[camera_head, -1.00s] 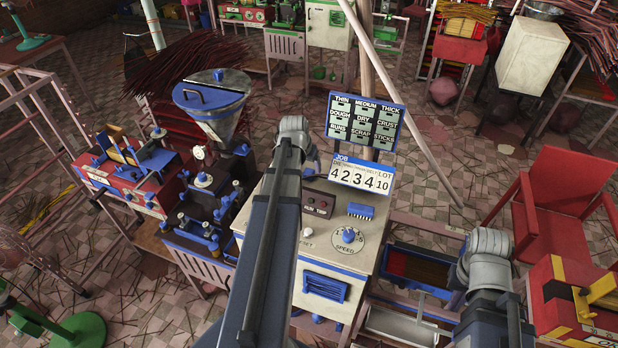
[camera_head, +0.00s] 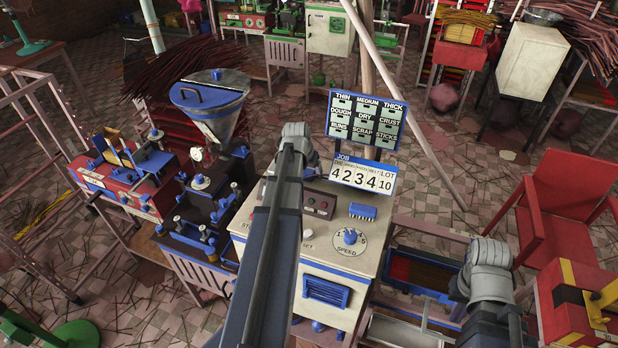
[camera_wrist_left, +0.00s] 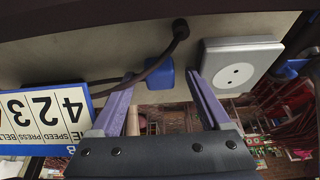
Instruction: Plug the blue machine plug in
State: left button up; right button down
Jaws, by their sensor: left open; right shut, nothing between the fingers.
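In the left wrist view a blue plug (camera_wrist_left: 159,77) hangs beside a cream panel on a dark cable (camera_wrist_left: 160,62). My left gripper (camera_wrist_left: 160,80) is open, with one purple finger on each side of the plug and gaps between them. A white two-hole socket (camera_wrist_left: 238,74) is on the panel just right of the right finger. In the head view the blue-trimmed machine (camera_head: 347,262) stands in the middle, and my left arm reaches across its front. The left fingers are hidden there. My right arm shows at the lower right, with its fingers out of sight.
A job number card (camera_head: 362,174) and a label board (camera_head: 367,122) stand at the machine's top. A hopper (camera_head: 208,97) stands to the left. A blue-rimmed tray (camera_head: 425,272) lies to the right, near a red chair (camera_head: 565,215).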

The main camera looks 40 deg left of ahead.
aim_at(308, 173)
pick_arm(q)
grip_shut()
dwell(0.6)
jog(key=shift+r, duration=0.1)
notch_tip(308, 173, up, 10)
jog(key=p, duration=1)
